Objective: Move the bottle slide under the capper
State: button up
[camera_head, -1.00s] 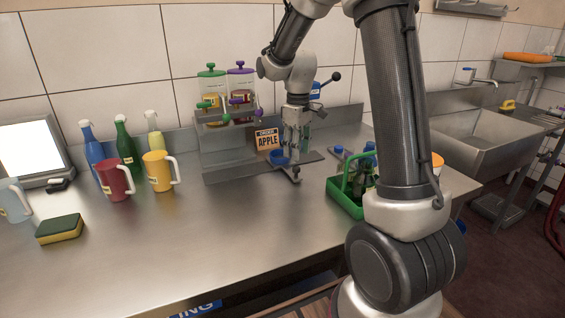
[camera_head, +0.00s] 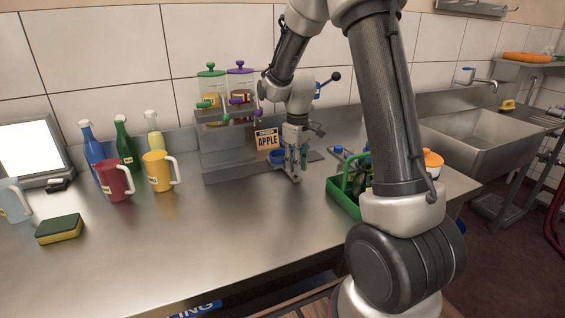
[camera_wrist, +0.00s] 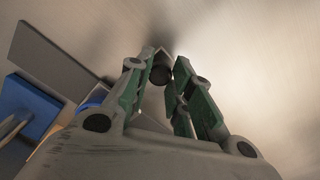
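My gripper (camera_head: 294,168) points down at the front of the dispensing station, low over the counter. In the wrist view its green-padded fingers (camera_wrist: 163,72) stand on either side of a dark round knob (camera_wrist: 160,73), which looks like the slide's handle. A narrow gap shows on the right, so the fingers look open around it. A blue round holder (camera_head: 276,156) on the slide is just left of the gripper, partly hidden. The capper lever with a black knob (camera_head: 336,76) rises behind; most of the capper is hidden by my arm. A blue block (camera_wrist: 27,106) shows left in the wrist view.
The dark base plate (camera_head: 228,174) carries an "APPLE" sign (camera_head: 267,139). Two dispensers (camera_head: 212,88) stand behind. A green crate (camera_head: 342,199) with bottles is close on the right. Red (camera_head: 115,180) and yellow (camera_head: 158,172) jugs stand left. The front counter is clear.

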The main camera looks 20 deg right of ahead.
jog(key=shift+d, duration=5.15)
jog(key=shift+d+r, duration=0.2)
jog(key=shift+d, duration=0.25)
jog(key=shift+w+r, duration=0.1)
jog(key=shift+d, duration=0.25)
jog(key=shift+o, duration=1.4)
jog(key=shift+s+d, duration=0.3)
jog(key=shift+d, duration=0.25)
jog(key=o, duration=0.9)
jog(key=shift+s+d, duration=0.15)
jog(key=shift+d, duration=0.45)
jog(key=shift+o, duration=0.2)
